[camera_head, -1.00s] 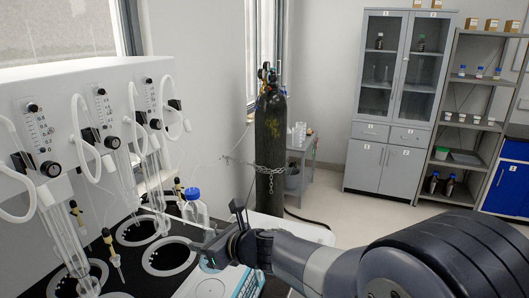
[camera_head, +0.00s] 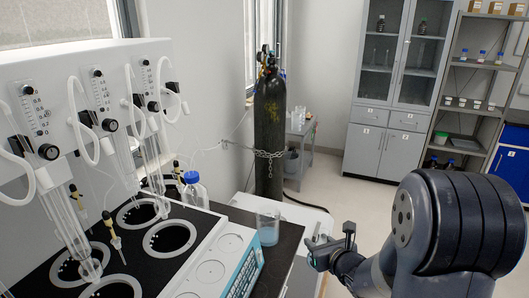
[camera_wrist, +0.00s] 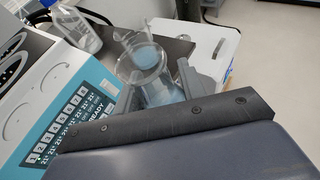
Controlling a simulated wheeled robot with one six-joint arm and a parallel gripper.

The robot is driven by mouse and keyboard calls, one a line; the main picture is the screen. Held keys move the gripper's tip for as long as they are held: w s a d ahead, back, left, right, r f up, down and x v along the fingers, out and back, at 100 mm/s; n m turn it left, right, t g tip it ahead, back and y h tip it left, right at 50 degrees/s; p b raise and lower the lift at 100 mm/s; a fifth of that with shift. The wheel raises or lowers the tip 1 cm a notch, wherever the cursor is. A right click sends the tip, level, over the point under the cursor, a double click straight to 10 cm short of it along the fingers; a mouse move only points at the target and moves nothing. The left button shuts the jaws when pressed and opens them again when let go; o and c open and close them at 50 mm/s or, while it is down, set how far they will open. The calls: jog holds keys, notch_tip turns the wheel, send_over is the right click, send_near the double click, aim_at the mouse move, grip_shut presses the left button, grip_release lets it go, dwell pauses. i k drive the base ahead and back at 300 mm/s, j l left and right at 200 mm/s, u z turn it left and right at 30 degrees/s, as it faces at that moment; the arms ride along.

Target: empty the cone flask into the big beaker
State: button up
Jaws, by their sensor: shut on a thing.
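The big beaker (camera_head: 268,222) is a clear glass with light blue liquid low inside. It stands upright on the black bench top, right of the white distiller. My gripper (camera_head: 322,246) is to the right of the beaker, off the bench edge. In the wrist view, a clear cone flask (camera_wrist: 158,90) is between my gripper's grey fingers (camera_wrist: 160,84), which are shut on it. The beaker (camera_wrist: 128,38) shows behind the flask, and their outlines overlap. The flask is hard to see in the head view. I cannot tell its exact tilt or how much liquid it holds.
The heater unit (camera_head: 222,255) with a blue keypad is beside the beaker. A blue-capped bottle (camera_head: 195,190) stands behind it. Glass tubes and hoses (camera_head: 80,130) are at left. A gas cylinder (camera_head: 270,130) stands behind the bench. Floor at right is open.

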aim_at(267, 217)
jog(key=i+l+u, duration=0.15)
jog(key=l, duration=0.25)
jog(key=l+u, duration=0.1)
jog(key=l, duration=0.3)
jog(key=i+l+u, duration=0.15)
jog(key=l, duration=0.3)
jog(key=i+j+u, duration=0.1)
jog(key=i+u, duration=0.25)
jog(key=i, duration=0.5)
